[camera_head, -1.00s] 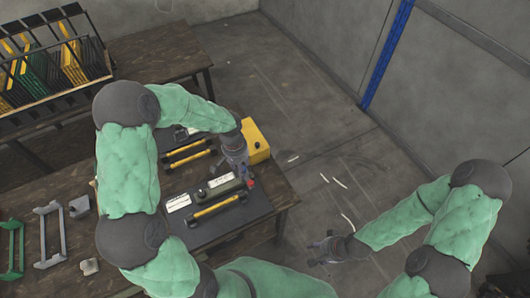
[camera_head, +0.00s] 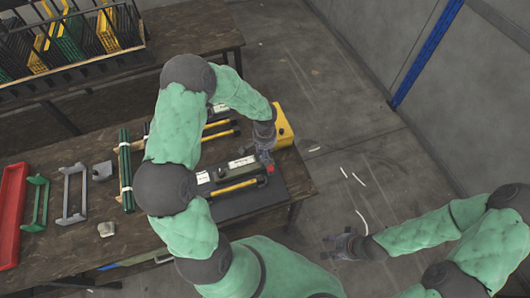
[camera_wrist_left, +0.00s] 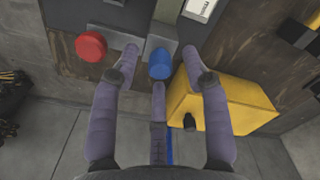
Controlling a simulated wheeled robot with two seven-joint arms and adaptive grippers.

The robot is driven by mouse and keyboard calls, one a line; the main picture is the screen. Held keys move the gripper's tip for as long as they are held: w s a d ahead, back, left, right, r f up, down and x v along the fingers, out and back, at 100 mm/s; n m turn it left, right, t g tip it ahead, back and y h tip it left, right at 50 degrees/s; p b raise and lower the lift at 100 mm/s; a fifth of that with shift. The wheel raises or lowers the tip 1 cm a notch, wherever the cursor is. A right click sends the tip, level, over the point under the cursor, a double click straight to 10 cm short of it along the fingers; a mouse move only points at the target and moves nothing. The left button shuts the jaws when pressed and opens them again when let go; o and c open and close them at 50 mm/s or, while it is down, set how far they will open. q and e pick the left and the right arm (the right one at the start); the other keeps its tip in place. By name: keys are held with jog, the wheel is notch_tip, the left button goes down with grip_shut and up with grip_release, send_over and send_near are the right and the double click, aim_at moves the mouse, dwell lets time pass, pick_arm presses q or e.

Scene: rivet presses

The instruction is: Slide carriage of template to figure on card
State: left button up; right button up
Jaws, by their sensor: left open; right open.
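A rivet press with a yellow rail (camera_head: 237,187) and a dark base (camera_head: 250,203) lies on the workbench. A grey-green block with a white label (camera_head: 240,162), possibly the carriage, sits behind the rail. A red knob (camera_head: 270,168) is at its right end; the left wrist view shows the red knob (camera_wrist_left: 91,46) and a blue knob (camera_wrist_left: 160,64). My left gripper (camera_head: 265,155) is open at this end, its fingers (camera_wrist_left: 162,52) on either side of the blue knob in the picture; contact cannot be told. My right gripper (camera_head: 345,244) is open and empty, away from the bench. Figures on the cards are too small to read.
A yellow box (camera_head: 284,128) stands close by the left gripper at the bench's right edge. A second yellow-railed press (camera_head: 220,134) is behind. Green and grey brackets (camera_head: 36,203) and a red tray (camera_head: 12,215) lie left. The floor on the right is open.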

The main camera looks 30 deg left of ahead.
pick_arm(q)
jog(key=shift+f, duration=0.35)
grip_shut()
jog(key=s+a, duration=0.3)
jog(key=s, duration=0.1)
jog(key=s+a+b, duration=0.1)
jog(key=s+a, duration=0.3)
jog(key=shift+s+a, duration=0.1)
jog(key=shift+s, duration=0.1)
grip_release()
